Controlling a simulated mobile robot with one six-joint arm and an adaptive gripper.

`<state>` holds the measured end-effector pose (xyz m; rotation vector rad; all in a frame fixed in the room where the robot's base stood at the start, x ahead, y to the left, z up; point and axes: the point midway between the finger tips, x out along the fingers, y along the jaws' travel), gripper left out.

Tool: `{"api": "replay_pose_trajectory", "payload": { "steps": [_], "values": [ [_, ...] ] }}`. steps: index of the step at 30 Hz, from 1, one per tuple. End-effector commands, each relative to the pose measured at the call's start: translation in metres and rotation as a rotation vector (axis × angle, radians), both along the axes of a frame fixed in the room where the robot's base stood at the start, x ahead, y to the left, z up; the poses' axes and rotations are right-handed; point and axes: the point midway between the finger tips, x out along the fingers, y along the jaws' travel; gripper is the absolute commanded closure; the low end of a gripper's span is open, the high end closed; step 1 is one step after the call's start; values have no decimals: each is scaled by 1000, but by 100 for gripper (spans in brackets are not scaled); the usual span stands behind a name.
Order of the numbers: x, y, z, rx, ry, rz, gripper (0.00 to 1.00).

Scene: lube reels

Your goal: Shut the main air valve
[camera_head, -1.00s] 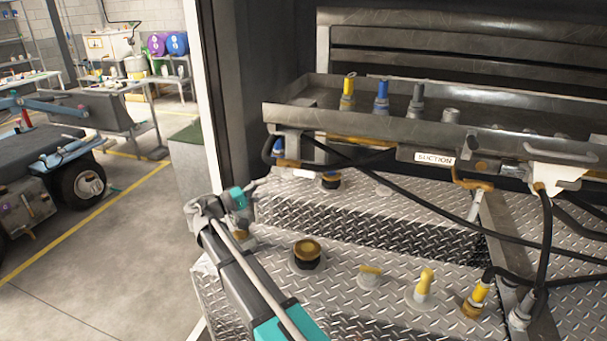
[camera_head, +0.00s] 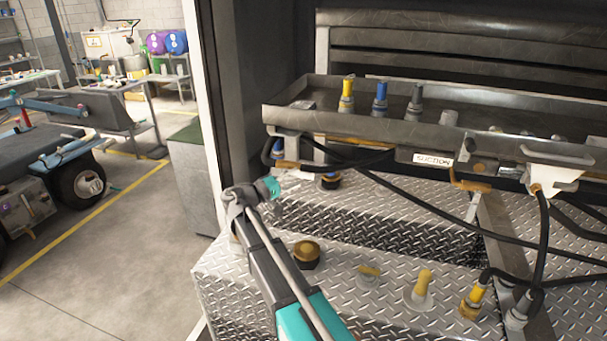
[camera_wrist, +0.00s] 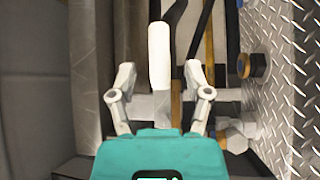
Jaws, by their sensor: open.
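In the wrist view a pale lever-like handle (camera_wrist: 159,55) stands upright in the picture between my finger tips, in front of a silver pipe fitting (camera_wrist: 150,106). It looks like the air valve's handle, but no label shows. My gripper (camera_wrist: 159,76) is open, with one finger on each side of the handle. I cannot tell whether either finger touches it. In the head view my gripper (camera_head: 290,196) is over the left part of the diamond-plate deck, below the tray's left end. The valve cannot be made out there.
A metal tray (camera_head: 390,126) with several coloured nozzles overhangs the deck (camera_head: 385,225). Black hoses (camera_head: 420,202) cross in front. A brown cap (camera_head: 306,253) and a yellow-topped fitting (camera_head: 422,285) stand on the deck. The floor (camera_head: 110,250) at left is clear near the cabinet.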

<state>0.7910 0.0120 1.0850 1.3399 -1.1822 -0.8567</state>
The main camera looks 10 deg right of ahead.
Motion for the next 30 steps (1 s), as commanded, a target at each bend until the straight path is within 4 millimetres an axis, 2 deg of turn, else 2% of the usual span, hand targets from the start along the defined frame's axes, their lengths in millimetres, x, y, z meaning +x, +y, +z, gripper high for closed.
{"api": "replay_pose_trajectory", "payload": {
  "steps": [3,9,21,23,30],
  "values": [
    [3,-15,3,0,0,-2,36],
    [8,-30,5,0,0,0,36],
    [9,-34,5,0,0,1,36],
    [9,-33,5,0,0,1,44],
    [9,-33,5,0,0,2,88]
  ]
}}
